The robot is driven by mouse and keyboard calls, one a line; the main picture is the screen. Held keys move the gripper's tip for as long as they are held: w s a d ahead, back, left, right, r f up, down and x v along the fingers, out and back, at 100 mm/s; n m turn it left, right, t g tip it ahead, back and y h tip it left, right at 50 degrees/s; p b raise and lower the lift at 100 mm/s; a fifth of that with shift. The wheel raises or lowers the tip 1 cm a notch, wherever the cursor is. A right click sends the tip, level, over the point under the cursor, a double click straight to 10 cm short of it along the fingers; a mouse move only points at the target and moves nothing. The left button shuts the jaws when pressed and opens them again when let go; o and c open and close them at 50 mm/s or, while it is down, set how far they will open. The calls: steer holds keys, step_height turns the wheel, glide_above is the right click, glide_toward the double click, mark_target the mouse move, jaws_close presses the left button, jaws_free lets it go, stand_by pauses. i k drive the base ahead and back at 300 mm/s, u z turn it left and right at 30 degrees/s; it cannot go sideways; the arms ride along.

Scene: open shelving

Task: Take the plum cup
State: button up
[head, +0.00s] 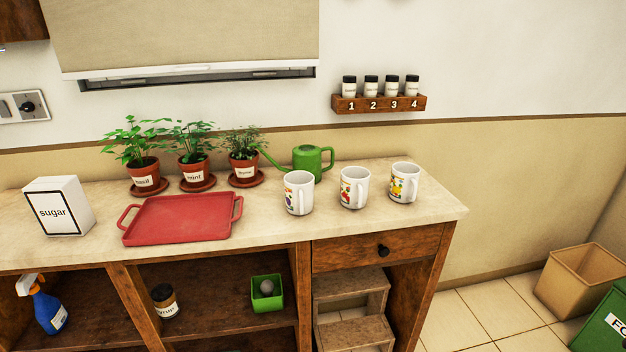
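Three white cups with fruit pictures stand upright in a row on the right part of the counter. The left cup (298,193) has a purple fruit picture, which fits the plum cup, though its print is too small to read. The middle cup (355,188) shows red fruit and the right cup (404,183) shows yellow fruit. The cups stand apart from each other. My gripper is not in view.
A green watering can (314,162) stands close behind the left cup. A red tray (178,220) lies to its left, with potted herbs (193,158) behind and a sugar box (60,207) further left. The counter edge in front of the cups is clear.

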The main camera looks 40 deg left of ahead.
mark_target(299, 186)
steer(key=u, duration=0.95)
steer(key=i, duration=0.85)
steer(key=u, duration=0.75)
